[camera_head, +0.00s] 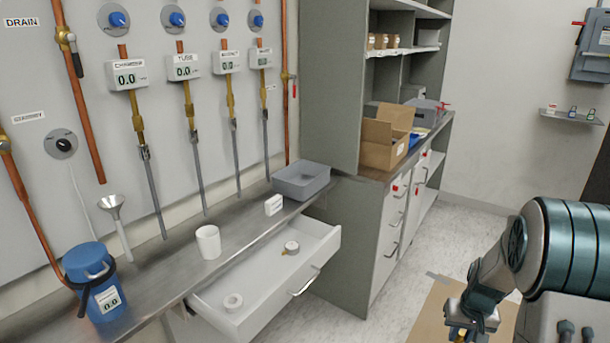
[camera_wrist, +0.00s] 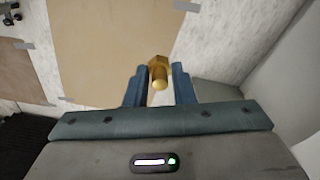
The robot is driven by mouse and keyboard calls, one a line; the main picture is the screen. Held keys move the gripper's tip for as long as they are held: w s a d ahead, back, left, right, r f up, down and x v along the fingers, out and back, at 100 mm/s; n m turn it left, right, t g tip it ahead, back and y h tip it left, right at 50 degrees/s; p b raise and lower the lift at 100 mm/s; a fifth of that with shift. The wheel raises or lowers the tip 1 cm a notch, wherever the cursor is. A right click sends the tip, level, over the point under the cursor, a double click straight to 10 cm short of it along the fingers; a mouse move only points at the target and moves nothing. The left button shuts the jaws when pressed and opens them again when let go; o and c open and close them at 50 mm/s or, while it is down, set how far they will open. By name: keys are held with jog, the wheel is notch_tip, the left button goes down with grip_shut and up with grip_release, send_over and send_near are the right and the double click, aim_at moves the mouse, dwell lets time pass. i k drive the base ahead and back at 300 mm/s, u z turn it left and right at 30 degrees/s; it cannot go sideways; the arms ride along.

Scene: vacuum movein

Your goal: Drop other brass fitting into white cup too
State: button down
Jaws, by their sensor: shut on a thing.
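My gripper (camera_wrist: 159,82) is shut on a brass fitting (camera_wrist: 158,72), which sits between the two blue-grey fingertips in the wrist view. In the head view my gripper (camera_head: 464,330) is at the lower right, low over the floor, with a small bit of the brass fitting (camera_head: 461,335) showing at the bottom edge. The white cup (camera_head: 208,242) stands upright on the steel counter at the left, far from my gripper. The inside of the cup is mostly hidden.
An open drawer (camera_head: 325,243) below the counter (camera_head: 150,268) holds a tape roll and a small round item with a brass part. A grey bin (camera_head: 301,181), a white block (camera_head: 273,205) and a blue flask (camera_head: 93,280) stand on the counter. Cardboard (camera_head: 425,318) lies on the floor.

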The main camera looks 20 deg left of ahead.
aim_at(215, 249)
jog(key=z, duration=0.1)
jog(key=k, duration=0.85)
jog(key=u, duration=1.25)
jog(key=i, duration=0.35)
